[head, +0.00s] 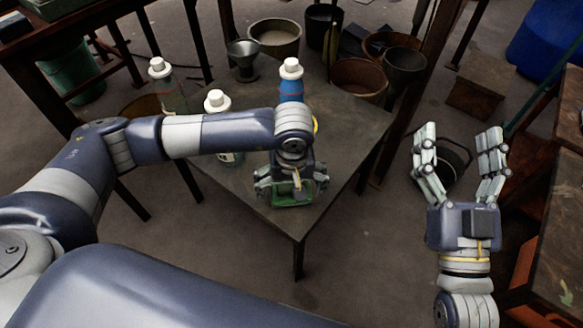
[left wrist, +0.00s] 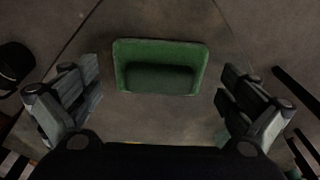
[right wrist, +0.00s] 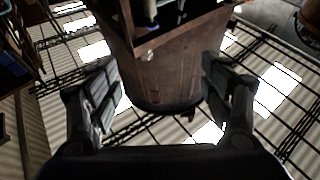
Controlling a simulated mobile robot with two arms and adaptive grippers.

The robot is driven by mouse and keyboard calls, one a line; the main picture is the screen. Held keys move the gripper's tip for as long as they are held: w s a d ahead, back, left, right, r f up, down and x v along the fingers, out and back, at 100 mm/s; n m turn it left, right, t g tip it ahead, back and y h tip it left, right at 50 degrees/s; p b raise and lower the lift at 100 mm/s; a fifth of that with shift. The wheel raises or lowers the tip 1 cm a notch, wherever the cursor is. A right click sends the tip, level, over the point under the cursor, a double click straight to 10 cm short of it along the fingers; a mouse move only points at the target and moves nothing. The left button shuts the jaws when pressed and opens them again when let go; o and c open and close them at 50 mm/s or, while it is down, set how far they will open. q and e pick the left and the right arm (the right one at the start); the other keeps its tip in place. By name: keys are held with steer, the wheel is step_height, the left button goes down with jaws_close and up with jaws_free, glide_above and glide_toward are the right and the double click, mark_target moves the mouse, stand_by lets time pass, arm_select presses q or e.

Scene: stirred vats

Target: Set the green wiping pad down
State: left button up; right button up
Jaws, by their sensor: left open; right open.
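The green wiping pad (left wrist: 160,50) lies on the grey table near its front corner. It is a green block with a raised rim and a darker middle part. In the head view the pad (head: 291,200) shows just below my left gripper (head: 291,190), partly hidden by it. In the left wrist view my left gripper (left wrist: 160,100) is open, with its fingers apart on both sides of the pad and not touching it. My right gripper (head: 462,150) is open and empty, raised to the right of the table; its open fingers also show in the right wrist view (right wrist: 162,95).
A dark bucket (head: 450,165) is behind my right gripper. A wooden bench (head: 555,230) is at the right.

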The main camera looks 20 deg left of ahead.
mark_target(291, 186)
arm_select(q)
steer(key=r, duration=0.2)
steer(key=r+p, duration=0.1)
steer(key=r, duration=0.2)
steer(key=shift+s+d+r, duration=0.2)
steer(key=shift+r, duration=0.1)
step_height(291, 186, up, 6)
steer(key=p, duration=0.1)
steer(key=shift+s+d+p, duration=0.15)
steer(key=shift+s+p, duration=0.25)
arm_select(e)
step_height(291, 186, down, 14)
steer(key=d+g+h, duration=0.2)
steer(key=g+h, duration=0.1)
steer(key=g, duration=0.5)
steer(key=shift+s, duration=0.15)
arm_select(q)
steer(key=shift+s, duration=0.1)
arm_select(e)
steer(key=shift+s, duration=0.1)
